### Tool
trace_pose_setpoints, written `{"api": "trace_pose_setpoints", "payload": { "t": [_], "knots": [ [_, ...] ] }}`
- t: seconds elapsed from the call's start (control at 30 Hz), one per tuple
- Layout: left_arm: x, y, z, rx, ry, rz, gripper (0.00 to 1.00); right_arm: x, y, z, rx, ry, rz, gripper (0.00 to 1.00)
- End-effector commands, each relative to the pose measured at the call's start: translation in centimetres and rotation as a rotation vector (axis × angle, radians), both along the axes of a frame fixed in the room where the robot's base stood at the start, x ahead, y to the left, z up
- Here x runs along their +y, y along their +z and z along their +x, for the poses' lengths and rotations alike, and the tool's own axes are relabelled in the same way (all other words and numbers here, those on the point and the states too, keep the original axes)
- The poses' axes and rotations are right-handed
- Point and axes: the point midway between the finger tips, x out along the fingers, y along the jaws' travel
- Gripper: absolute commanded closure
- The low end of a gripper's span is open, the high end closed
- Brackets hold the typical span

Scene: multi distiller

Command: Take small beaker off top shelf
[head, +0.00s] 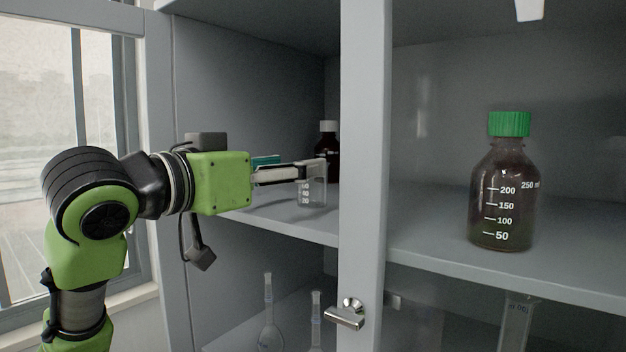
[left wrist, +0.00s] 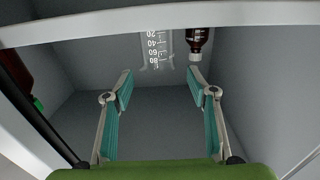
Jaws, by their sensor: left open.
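The small clear beaker (head: 312,192) with white markings stands on the top shelf (head: 300,224) in the left part of the cabinet. My left gripper (head: 310,169) reaches in from the left, and its finger covers the beaker's upper part in the head view. In the left wrist view the gripper (left wrist: 160,86) is open, with teal pads apart and nothing between them. There the beaker (left wrist: 156,48) appears upside down, beyond the fingertips and roughly in line with the gap. Whether a finger touches it cannot be told. My right gripper is not in view.
A dark bottle with a white cap (head: 328,150) stands close behind the beaker. A grey upright post (head: 365,120) is just right of it. A large brown bottle with a green cap (head: 503,190) stands right of the post. Flasks (head: 270,325) stand on the lower shelf.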

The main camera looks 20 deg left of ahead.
Motion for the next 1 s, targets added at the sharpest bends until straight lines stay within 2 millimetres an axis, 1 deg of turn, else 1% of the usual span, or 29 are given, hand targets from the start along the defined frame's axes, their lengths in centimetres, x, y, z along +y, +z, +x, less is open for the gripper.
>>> {"api": "trace_pose_setpoints", "payload": {
  "t": [0.17,0.3,0.4,0.5,0.73,0.77,0.8,0.87,0.9,0.93,1.0],
  "knots": [
    [-0.6,0.2,1.1,0.001,-0.002,-0.001,0.47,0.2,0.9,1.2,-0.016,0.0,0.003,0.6],
    [-1.4,0.2,3.1,0.004,-0.001,0.0,0.47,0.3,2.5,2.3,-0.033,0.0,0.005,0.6],
    [-1.9,0.2,4.3,0.003,0.0,-0.001,0.47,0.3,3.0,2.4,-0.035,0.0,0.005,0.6],
    [-2.2,0.0,5.1,0.002,-0.001,0.0,0.47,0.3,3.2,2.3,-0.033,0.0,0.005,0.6],
    [-2.2,-0.1,5.2,-0.001,0.0,0.001,0.47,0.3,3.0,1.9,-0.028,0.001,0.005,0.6],
    [-2.2,-0.1,5.2,-0.001,0.0,0.001,0.5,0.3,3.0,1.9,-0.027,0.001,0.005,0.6],
    [-2.2,-0.1,5.2,-0.001,0.0,0.001,0.6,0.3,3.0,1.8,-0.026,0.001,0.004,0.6],
    [-2.2,-0.1,5.2,-0.001,0.0,0.001,0.76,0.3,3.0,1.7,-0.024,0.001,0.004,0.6],
    [-2.2,-0.1,5.2,-0.001,0.0,0.001,0.86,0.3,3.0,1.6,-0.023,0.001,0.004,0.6],
    [-2.2,-0.1,5.2,-0.001,0.0,0.001,0.89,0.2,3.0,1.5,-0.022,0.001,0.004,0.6],
    [-2.2,-0.1,5.2,-0.001,0.0,0.001,0.89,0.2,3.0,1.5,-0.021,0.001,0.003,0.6]
  ]
}}
